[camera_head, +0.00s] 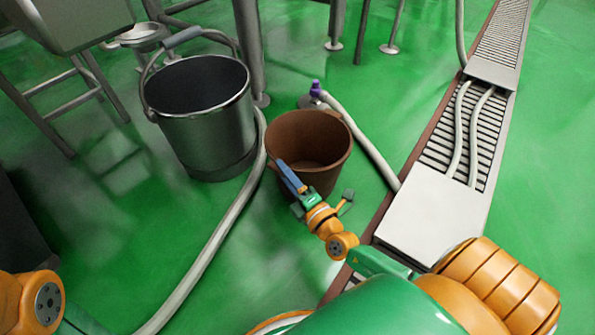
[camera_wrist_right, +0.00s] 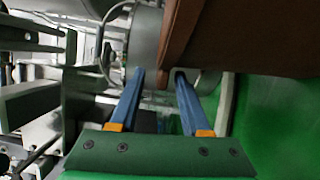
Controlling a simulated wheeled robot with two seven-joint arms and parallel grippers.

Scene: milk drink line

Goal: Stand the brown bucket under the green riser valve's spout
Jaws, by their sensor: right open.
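The brown bucket (camera_head: 322,140) stands upright on the green floor, empty as far as I see into it. In the right wrist view its brown wall (camera_wrist_right: 245,35) fills the upper right. My right gripper (camera_head: 290,178) is at the bucket's near left side in the head view. My left gripper is out of view.
A grey metal bucket (camera_head: 205,120) with a raised handle stands left of the brown one. A pale hose (camera_head: 222,235) runs between them. A grated drain (camera_head: 450,150) runs along the right. Metal legs stand behind.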

